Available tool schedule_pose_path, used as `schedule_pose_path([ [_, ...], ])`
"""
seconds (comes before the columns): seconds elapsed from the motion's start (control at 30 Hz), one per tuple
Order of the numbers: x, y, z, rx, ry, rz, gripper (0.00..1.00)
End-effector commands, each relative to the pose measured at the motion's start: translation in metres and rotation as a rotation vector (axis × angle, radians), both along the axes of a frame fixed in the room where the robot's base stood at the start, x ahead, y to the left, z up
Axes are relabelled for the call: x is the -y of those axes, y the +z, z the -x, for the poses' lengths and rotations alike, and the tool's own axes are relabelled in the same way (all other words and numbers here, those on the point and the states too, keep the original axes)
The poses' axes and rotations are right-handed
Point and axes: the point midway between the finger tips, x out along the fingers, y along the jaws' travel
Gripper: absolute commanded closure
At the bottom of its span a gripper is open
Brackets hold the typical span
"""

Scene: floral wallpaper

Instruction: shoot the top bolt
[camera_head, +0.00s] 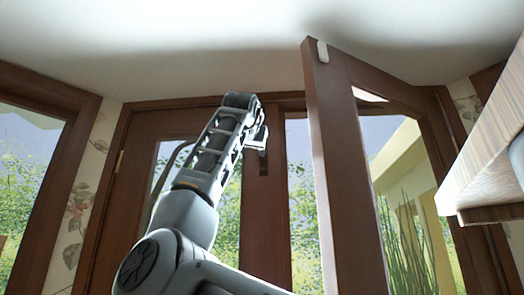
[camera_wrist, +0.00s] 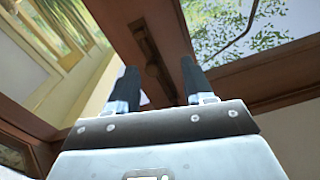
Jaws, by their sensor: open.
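The top bolt is a dark upright fitting (camera_head: 263,163) on the brown stile of the closed door (camera_head: 262,220), near its top. In the wrist view the bolt (camera_wrist: 150,55) shows as a dark bar along the stile, with a thicker part lower down. My gripper (camera_wrist: 159,78) is open, its two dark fingers apart, with the bolt seen between them. I see no clear contact, and the gap in depth is hard to judge. In the head view my gripper (camera_head: 262,138) is small at the arm's end, close above the bolt, and partly hidden by my wrist.
A wooden cabinet or shelf edge (camera_head: 485,150) juts in at right. The ceiling (camera_head: 200,45) is close above.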

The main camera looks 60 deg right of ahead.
Motion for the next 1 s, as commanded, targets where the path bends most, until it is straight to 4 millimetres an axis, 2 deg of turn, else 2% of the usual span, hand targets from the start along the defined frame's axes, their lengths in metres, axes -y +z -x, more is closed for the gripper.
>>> schedule_pose_path([
  [0.03,0.001,0.011,0.010,0.013,-0.002,-0.012,0.48],
  [0.1,0.001,0.020,0.019,0.023,-0.004,-0.025,0.48],
  [0.23,0.004,0.026,0.024,0.028,-0.006,-0.035,0.48],
  [0.37,0.017,0.028,0.020,0.026,-0.008,-0.035,0.48],
  [0.7,0.062,0.028,0.000,0.028,-0.006,-0.035,0.48],
  [1.0,0.074,0.026,-0.005,0.029,-0.006,-0.033,0.48],
])
